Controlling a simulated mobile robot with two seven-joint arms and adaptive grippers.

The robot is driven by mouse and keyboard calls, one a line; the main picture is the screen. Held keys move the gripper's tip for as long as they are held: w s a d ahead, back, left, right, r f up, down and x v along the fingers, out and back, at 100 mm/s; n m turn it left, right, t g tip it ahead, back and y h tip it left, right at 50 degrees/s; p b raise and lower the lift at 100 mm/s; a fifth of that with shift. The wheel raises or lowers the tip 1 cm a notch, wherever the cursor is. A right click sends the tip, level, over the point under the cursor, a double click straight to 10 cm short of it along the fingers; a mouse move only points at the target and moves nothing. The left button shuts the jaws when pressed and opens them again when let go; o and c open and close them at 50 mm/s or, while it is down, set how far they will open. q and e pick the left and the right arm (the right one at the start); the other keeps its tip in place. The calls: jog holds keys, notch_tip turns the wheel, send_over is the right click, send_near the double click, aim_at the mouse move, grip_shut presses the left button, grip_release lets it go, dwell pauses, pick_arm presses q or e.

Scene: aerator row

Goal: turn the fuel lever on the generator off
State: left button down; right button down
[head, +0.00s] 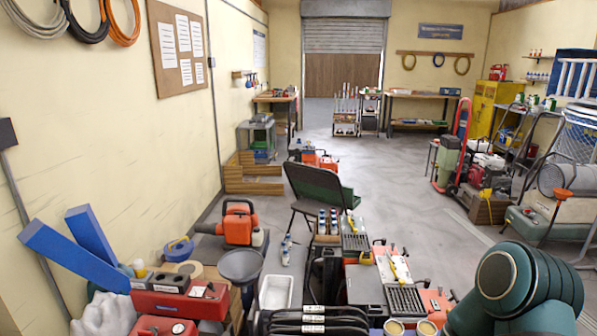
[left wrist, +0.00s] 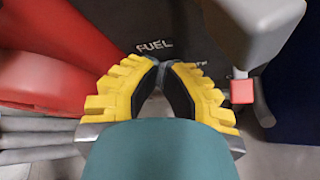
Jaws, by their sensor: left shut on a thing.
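In the left wrist view a dark panel (left wrist: 110,22) carries the word FUEL, with red bodywork (left wrist: 50,65) to its left. I take this to be the generator. My left gripper (left wrist: 163,72), with yellow ridged fingers, is just below the word. Its fingertips are drawn together on something that they hide; by the label it is the fuel lever. The lever's angle cannot be seen. My right gripper is in neither view.
A grey block (left wrist: 255,30) and a red tab (left wrist: 242,91) are close right of the fingers. In the head view, a bench crowded with red toolboxes (head: 180,296) and bottles lies in front, a folding chair (head: 318,190) beyond. The floor (head: 390,165) behind is partly clear.

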pick_arm(q)
jog(key=shift+r, duration=0.1)
jog(key=shift+s+r, duration=0.1)
jog(key=shift+r, duration=0.2)
jog(key=s, duration=0.6)
jog(key=shift+a, duration=0.2)
